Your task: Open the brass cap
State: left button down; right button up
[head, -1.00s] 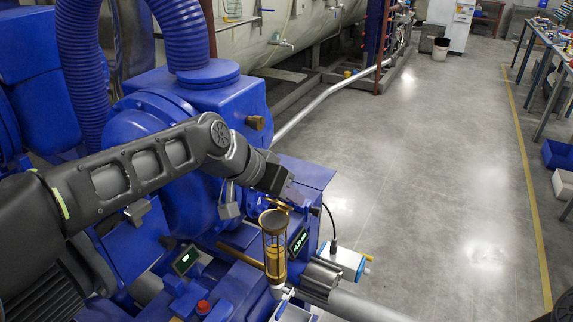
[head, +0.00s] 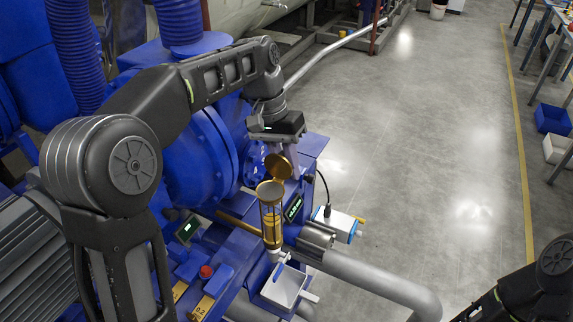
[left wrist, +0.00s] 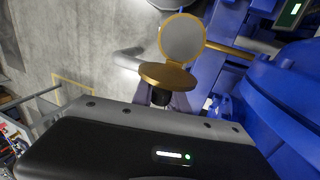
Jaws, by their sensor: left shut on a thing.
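My right gripper is out of view.
Blue machinery (head: 195,150) stands left of and behind the cylinder. A grey pipe (head: 385,283) runs out to the right, and a white tray (head: 284,287) is below. A small blue-and-white box (head: 338,224) with a cable sits to the right. The floor beyond is clear.

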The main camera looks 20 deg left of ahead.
pick_arm(q)
jog(key=shift+f, duration=0.15)
jog(key=c, duration=1.3)
grip_release()
jog(key=shift+r+t, duration=0.2)
jog(key=shift+t, duration=0.1)
